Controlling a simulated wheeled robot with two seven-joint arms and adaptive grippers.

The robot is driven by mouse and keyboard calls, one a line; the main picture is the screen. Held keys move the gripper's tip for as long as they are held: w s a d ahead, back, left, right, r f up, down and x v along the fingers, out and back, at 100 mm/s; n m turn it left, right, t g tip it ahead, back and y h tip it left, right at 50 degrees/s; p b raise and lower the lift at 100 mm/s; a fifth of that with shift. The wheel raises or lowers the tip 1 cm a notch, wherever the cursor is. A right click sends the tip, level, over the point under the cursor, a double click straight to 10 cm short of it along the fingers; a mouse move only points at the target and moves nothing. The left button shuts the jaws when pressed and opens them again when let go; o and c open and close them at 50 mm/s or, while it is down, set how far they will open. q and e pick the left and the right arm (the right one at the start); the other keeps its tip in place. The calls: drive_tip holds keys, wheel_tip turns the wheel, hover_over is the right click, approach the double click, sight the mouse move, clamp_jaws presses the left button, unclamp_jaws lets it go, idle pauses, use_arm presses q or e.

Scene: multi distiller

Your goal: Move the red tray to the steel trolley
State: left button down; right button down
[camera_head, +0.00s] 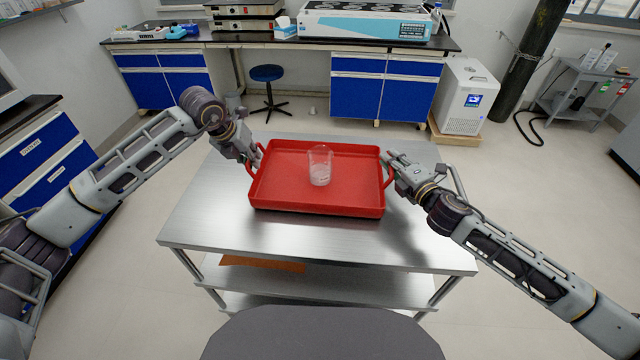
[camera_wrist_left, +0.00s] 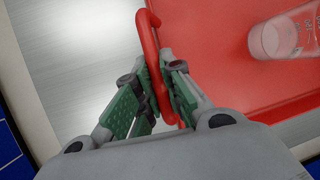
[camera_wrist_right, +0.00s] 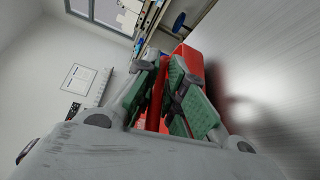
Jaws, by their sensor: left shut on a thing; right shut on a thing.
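The red tray (camera_head: 290,197) is over the top of the steel trolley (camera_head: 300,238); I cannot tell whether it rests on the top or is held just above it. A clear glass beaker (camera_head: 320,166) stands upright in the tray and also shows in the left wrist view (camera_wrist_left: 280,38). My left gripper (camera_head: 254,160) is shut on the tray's left handle (camera_wrist_left: 152,60). My right gripper (camera_head: 388,166) is shut on the tray's right handle, seen partly hidden behind the fingers in the right wrist view (camera_wrist_right: 160,105).
Bare steel surface lies in front of the tray. The trolley has lower shelves, with an orange-brown item (camera_head: 262,264) on one. Behind are a blue stool (camera_head: 268,74), a lab bench (camera_head: 385,85) and a white chiller unit (camera_head: 464,98). A blue cabinet (camera_head: 45,160) stands at left.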

use_arm(q)
drive_tip(key=shift+f+b, duration=0.45)
drive_tip(key=shift+f, duration=0.05)
use_arm(e)
drive_tip(key=shift+f, duration=0.45)
use_arm(q)
drive_tip(key=c, duration=1.5)
unclamp_jaws()
use_arm(e)
drive_tip(key=c, duration=1.5)
unclamp_jaws()
use_arm(q)
drive_tip(key=shift+r, duration=0.15)
drive_tip(key=shift+v, duration=5.95)
use_arm(e)
drive_tip(key=shift+s+d, duration=0.1)
drive_tip(key=shift+s, duration=0.1)
drive_tip(key=shift+v, duration=5.75)
use_arm(q)
drive_tip(key=shift+s, duration=0.15)
use_arm(e)
drive_tip(key=shift+s, duration=0.15)
